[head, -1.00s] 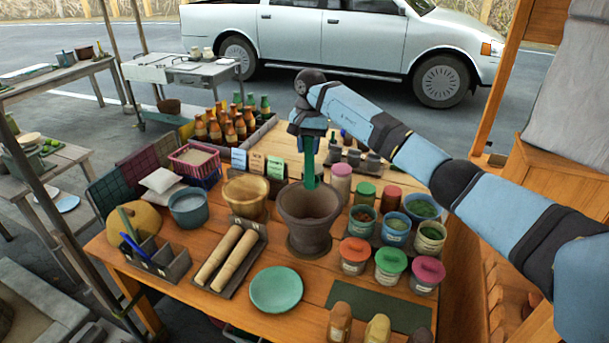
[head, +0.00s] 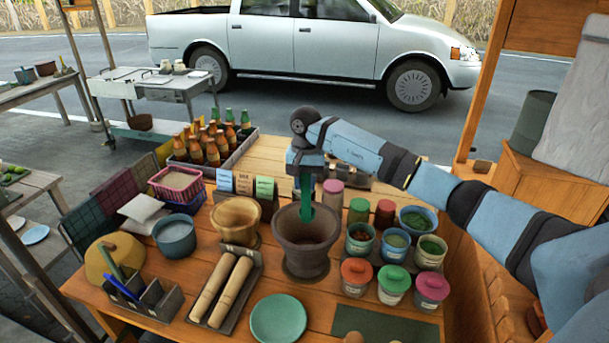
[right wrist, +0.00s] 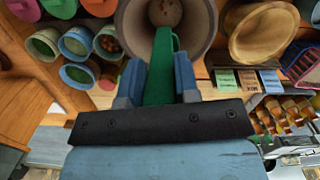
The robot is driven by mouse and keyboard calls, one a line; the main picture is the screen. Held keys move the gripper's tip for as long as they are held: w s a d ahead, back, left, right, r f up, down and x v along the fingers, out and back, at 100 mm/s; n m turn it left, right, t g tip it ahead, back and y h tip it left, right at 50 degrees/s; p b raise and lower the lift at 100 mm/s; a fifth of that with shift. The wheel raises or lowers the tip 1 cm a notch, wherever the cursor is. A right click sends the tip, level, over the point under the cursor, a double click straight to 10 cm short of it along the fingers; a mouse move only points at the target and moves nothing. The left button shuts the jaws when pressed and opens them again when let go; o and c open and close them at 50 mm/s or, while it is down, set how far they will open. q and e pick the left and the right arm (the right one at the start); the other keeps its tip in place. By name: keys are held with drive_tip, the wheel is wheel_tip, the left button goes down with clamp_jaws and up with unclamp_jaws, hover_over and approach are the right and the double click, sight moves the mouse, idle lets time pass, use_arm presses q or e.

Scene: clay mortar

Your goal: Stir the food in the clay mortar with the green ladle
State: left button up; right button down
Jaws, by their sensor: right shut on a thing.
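The clay mortar (head: 305,245) stands upright on the wooden table, a dark brown bowl on a foot. My right gripper (head: 305,172) is above the mortar and shut on the green ladle (head: 305,195). The ladle hangs down, its lower end at the mortar's opening in the head view. In the right wrist view the ladle (right wrist: 160,70) sits between the two blue fingers and points to the mortar (right wrist: 200,20). Some reddish-brown food (right wrist: 165,12) shows at the mortar's bottom. Whether the ladle touches the food I cannot tell. My left gripper is not in view.
A wooden bowl (head: 236,222) stands left of the mortar. Spice tubs, one with a green lid (head: 393,280), crowd its right side. Rolling pins (head: 222,288) and a green plate (head: 278,318) lie in front. Sauce bottles (head: 212,145) stand behind left.

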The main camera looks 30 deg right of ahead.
sight(305, 217)
wheel_tip(305, 217, down, 13)
drive_tip(key=b, duration=0.9)
drive_tip(key=shift+r, duration=0.2)
drive_tip(key=shift+f+b, duration=0.8)
drive_tip(key=shift+f, duration=0.25)
drive_tip(key=shift+s, duration=0.1)
